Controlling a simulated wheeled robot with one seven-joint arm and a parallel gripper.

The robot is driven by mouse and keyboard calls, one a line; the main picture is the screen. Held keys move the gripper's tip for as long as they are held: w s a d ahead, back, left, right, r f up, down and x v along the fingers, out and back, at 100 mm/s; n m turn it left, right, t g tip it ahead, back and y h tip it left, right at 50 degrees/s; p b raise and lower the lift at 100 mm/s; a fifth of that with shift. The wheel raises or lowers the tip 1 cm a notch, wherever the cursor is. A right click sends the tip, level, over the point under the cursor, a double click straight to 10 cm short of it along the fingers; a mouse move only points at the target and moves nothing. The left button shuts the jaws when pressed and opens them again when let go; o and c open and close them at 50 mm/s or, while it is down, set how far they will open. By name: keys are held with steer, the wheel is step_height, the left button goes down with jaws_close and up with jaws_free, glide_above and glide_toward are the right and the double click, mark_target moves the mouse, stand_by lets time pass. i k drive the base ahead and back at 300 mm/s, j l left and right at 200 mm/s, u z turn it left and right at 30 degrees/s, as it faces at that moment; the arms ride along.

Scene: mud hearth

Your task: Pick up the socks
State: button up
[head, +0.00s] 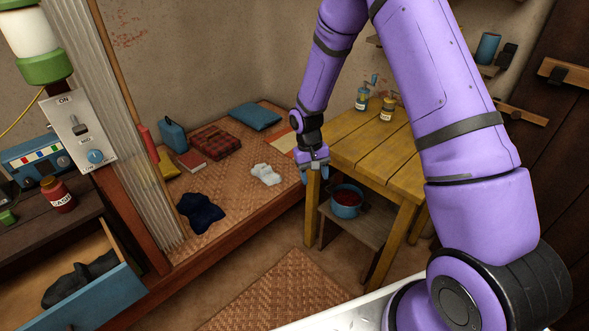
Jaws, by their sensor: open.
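A small white crumpled cloth bundle (266,174), which looks like the socks, lies on the woven mat of the low bed (240,185), near its front right part. A dark navy cloth (202,212) lies crumpled on the same mat, further left and nearer; I cannot tell what garment it is. My gripper (315,178) hangs to the right of the white bundle, pointing down, beside the near left corner of the yellow table. It is open, with nothing seen between its fingers, and apart from the bundle.
The yellow wooden table (365,150) holds small jars; a blue pot (346,201) stands on its lower shelf. An open blue drawer (95,300) holds dark cloth.

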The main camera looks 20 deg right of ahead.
mark_target(264, 172)
steer(key=i+j, duration=0.15)
steer(key=i, duration=0.45)
steer(key=i+j, duration=0.15)
steer(key=i, duration=0.4)
steer(key=i+j+u, duration=0.1)
steer(key=i, duration=0.5)
